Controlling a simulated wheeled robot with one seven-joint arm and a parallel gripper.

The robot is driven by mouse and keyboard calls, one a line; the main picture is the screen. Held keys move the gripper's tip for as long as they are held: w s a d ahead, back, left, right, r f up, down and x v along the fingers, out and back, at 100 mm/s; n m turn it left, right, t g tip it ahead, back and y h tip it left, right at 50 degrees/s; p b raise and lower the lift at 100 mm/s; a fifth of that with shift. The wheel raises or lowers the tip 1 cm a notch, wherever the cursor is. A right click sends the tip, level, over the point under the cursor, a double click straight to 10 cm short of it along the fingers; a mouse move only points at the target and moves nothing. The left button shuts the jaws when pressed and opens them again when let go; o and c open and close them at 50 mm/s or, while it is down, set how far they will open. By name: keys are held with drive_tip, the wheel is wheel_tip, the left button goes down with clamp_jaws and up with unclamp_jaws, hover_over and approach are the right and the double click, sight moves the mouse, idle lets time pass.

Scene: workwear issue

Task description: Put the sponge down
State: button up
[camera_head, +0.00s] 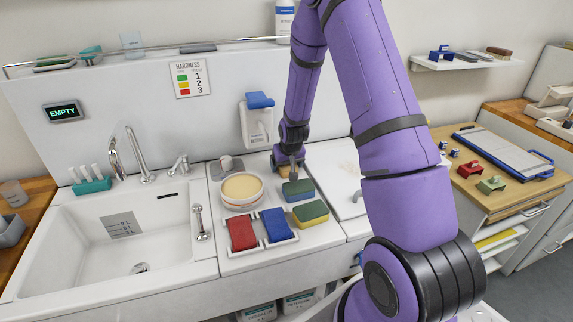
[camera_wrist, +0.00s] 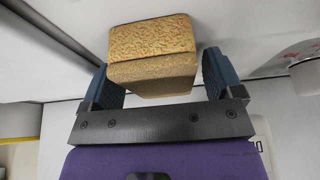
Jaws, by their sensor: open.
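A tan speckled sponge (camera_wrist: 152,42) lies between the two blue fingers of my gripper (camera_wrist: 160,78) in the wrist view. The fingers are open, with the sponge's sides close to them; I cannot tell whether either one touches. In the head view my gripper (camera_head: 291,166) points down at the back of the white counter (camera_head: 228,262). The tan sponge (camera_head: 287,172) shows there only in part, low at the counter surface behind the fingers. Two other sponges lie in front of it: a teal-topped one (camera_head: 298,190) and a green-topped yellow one (camera_head: 311,212).
A round bowl with a tan top (camera_head: 242,189) stands left of the sponges. A sink (camera_head: 130,235) is at left. My arm hides part of the right counter.

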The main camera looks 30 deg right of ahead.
drive_tip(key=v, duration=1.2)
drive_tip(key=shift+r, duration=0.1)
drive_tip(key=shift+s, duration=0.1)
